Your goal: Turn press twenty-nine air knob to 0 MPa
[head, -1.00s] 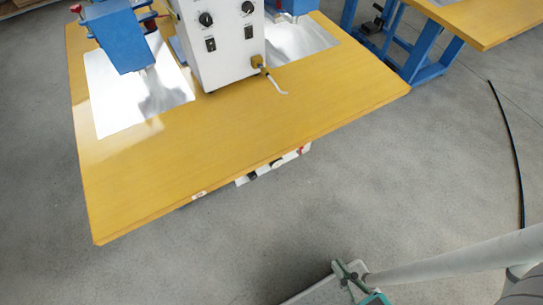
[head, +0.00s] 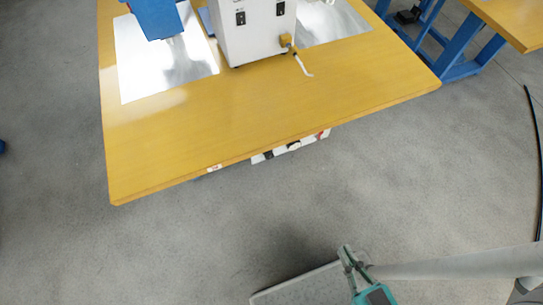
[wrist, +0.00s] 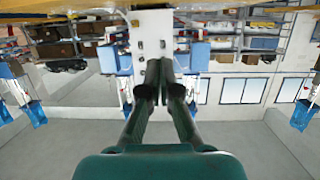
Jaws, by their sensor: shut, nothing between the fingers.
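The white control box (head: 258,35) stands on the yellow table in the head view. Two black switches (head: 240,18) show on its face; the part above them is cut off by the frame edge, so no round knob is visible there. A white unit with dark and red parts (head: 290,148) shows under the table's front edge. In the wrist view a white panel with small dark spots (wrist: 150,28) lies beyond the fingers. I cannot tell which part is the air knob. My gripper (head: 346,250) is shut, empty and apart from the table; its fingers also show in the wrist view (wrist: 158,68).
The yellow table (head: 230,130) has a bare front strip. A blue press head (head: 156,18) hangs over a shiny metal plate (head: 150,75) at left. A second yellow table (head: 515,20) is at upper right. A black cable (head: 534,130) lies at right. The grey floor before the table is clear.

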